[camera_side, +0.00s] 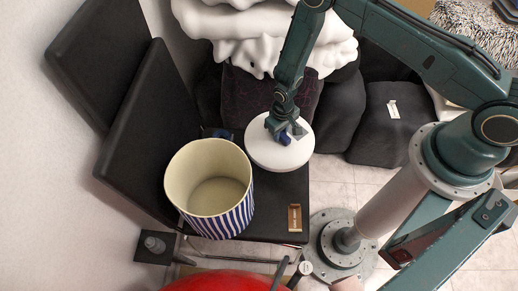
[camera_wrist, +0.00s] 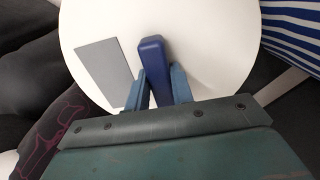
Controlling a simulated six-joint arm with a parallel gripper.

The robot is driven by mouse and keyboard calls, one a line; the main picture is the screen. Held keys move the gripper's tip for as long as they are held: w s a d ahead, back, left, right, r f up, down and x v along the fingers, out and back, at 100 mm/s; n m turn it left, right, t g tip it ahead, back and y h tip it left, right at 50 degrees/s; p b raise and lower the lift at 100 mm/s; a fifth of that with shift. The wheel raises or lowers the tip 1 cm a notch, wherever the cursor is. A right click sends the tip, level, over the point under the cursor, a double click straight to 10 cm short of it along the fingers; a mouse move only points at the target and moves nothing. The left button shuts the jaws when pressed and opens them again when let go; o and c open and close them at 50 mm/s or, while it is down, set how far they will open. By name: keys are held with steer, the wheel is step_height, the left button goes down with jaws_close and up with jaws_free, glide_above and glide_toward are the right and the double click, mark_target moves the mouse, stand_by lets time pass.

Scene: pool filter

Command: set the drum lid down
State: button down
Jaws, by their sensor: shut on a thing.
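The drum lid (camera_side: 262,154) is a white round disc with a dark blue handle in its middle. In the side view it is just right of the drum (camera_side: 180,192), a blue-and-white striped cylinder that stands open, cream inside. My gripper (camera_side: 283,132) is shut on the lid's handle from above. The wrist view shows the lid (camera_wrist: 215,60) filling the upper middle, with a grey patch (camera_wrist: 104,72) beside the handle (camera_wrist: 152,62). The fingers (camera_wrist: 158,88) are on both sides of the handle. I cannot tell whether the lid touches the black surface under it.
The black bench top (camera_side: 270,215) bears the drum and a small brown block (camera_side: 294,217). Black cushions (camera_side: 150,125) lean at the left. White bulky forms (camera_side: 225,22) stand behind. A red rounded object (camera_side: 215,282) is at the front. Some bench room shows right of the drum.

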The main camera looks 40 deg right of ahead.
mark_target(279, 144)
steer(key=shift+s+f, duration=0.1)
steer(key=shift+f, duration=0.15)
steer(key=shift+f, duration=0.1)
steer(key=shift+f, duration=3.25)
steer(key=shift+f, duration=0.6)
steer(key=c, duration=1.1)
jaws_free()
steer(key=shift+r, duration=6.85)
